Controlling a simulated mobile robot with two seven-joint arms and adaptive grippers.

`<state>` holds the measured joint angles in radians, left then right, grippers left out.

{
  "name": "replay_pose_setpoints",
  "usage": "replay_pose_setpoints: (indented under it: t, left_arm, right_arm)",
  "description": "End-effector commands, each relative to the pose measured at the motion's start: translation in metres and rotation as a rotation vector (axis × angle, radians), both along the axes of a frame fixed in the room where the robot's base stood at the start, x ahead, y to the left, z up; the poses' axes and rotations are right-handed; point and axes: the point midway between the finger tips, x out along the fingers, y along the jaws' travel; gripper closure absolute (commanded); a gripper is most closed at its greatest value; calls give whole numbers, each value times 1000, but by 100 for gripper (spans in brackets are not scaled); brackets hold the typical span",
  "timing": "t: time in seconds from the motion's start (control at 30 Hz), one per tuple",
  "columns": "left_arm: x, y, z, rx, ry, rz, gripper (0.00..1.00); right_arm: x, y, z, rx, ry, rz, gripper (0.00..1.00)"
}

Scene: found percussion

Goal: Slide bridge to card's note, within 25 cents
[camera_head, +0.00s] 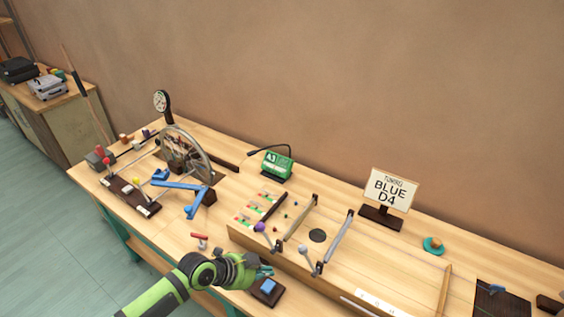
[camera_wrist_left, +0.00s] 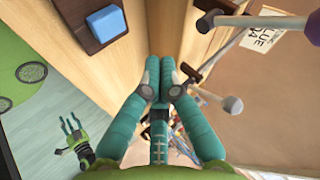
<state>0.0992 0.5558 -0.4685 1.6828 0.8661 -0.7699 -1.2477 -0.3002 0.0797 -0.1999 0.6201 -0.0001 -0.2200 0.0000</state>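The card (camera_head: 390,190) reads "TUNING BLUE D4" and stands on a dark foot at the back right. A green tuner (camera_head: 277,165) showing "A3" stands left of it. I cannot pick out the bridge for certain. A blue block (camera_head: 268,286) sits on a dark base at the table's front; it also shows in the left wrist view (camera_wrist_left: 106,21). My left gripper (camera_head: 266,270) is just above and behind this block, apart from it. In the wrist view its teal fingers (camera_wrist_left: 158,72) are together with nothing between them. My right gripper (camera_wrist_left: 73,125) shows small there, fingers apart, over the floor.
Ball-headed rods (camera_head: 304,250) and slanted bars (camera_head: 338,237) stand on the long wooden box (camera_head: 340,282) to the right. A spoked wheel (camera_head: 190,155) and blue linkage (camera_head: 183,184) stand left. A red-handled item (camera_head: 199,238) lies near the front edge.

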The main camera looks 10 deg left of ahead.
Motion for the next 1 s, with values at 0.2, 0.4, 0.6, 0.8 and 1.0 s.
replay_pose_setpoints:
  t: [0.2, 0.4, 0.6, 0.8, 1.0]
  left_arm:
    - [0, 0, 0, 0, 0, 0, 100]
    - [0, 0, 0, 0, 0, 0, 100]
    - [0, 0, 0, 0, 0, 0, 100]
    - [-16, -11, -3, -21, 48, 23, 100]
    - [-61, -29, -11, -66, 202, 165, 100]
  right_arm:
    - [0, 0, 0, 0, 0, 0, 60]
    - [0, 0, 0, 0, 0, 0, 96]
    - [0, 0, 0, 0, 0, 0, 100]
    - [1, -1, 0, -1, 0, 1, 100]
    - [5, 1, -2, 1, -7, -7, 100]
